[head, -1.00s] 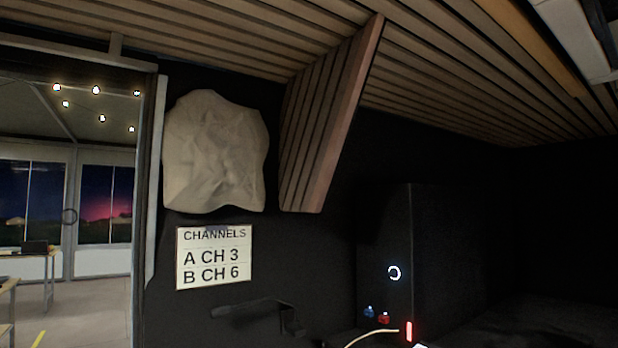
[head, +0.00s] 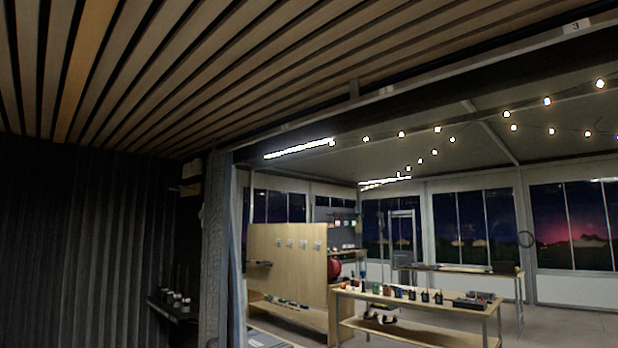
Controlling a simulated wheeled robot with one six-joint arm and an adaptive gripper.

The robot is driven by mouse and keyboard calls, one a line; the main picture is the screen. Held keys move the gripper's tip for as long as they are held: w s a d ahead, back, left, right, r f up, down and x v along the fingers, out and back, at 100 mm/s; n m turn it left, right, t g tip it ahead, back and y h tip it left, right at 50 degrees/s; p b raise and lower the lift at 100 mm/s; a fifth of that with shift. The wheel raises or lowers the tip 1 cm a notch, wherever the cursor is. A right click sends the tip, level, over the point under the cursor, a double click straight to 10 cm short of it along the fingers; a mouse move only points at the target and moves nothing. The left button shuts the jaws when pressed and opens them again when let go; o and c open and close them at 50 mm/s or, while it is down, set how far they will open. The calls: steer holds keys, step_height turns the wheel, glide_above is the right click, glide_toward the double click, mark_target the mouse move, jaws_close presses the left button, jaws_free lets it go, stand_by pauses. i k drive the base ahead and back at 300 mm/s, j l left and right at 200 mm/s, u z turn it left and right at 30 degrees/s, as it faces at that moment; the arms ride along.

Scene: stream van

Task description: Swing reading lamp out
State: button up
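I cannot make out a reading lamp in the head view. My gripper is not in view either.
A slatted wooden ceiling (head: 190,70) spans the top left above a dark ribbed wall (head: 75,240). A small dark shelf (head: 172,311) holds several small items. Beyond the wide opening stand a wooden partition (head: 291,262) and a workbench (head: 415,304) with several items.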

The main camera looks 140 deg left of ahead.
mark_target(197, 167)
steer(key=u, duration=4.8)
